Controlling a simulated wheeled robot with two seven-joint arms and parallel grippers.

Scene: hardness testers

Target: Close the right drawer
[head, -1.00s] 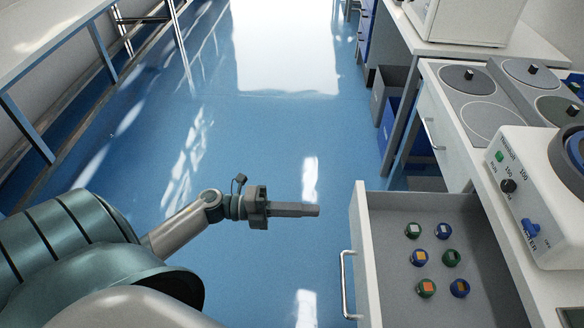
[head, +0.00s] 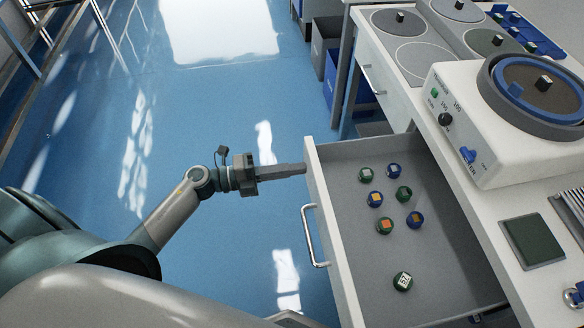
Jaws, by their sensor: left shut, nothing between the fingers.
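The right drawer (head: 375,255) stands pulled out from the bench on the right in the head view. Several small round green and blue pieces (head: 385,226) lie inside it. Its white front panel (head: 322,200) faces left and carries a metal bar handle (head: 315,237). My left gripper (head: 303,169) is shut and empty, pointing right. Its tip is at the far end of the front panel, above and beyond the handle; I cannot tell whether it touches the panel. My right gripper is not in view.
A white grinding machine (head: 500,130) with a dark disc stands on the bench beside the drawer. A dark green square plate (head: 533,240) lies near it. Another drawer (head: 372,75) further back is shut. Blue floor (head: 215,110) is clear left of the bench.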

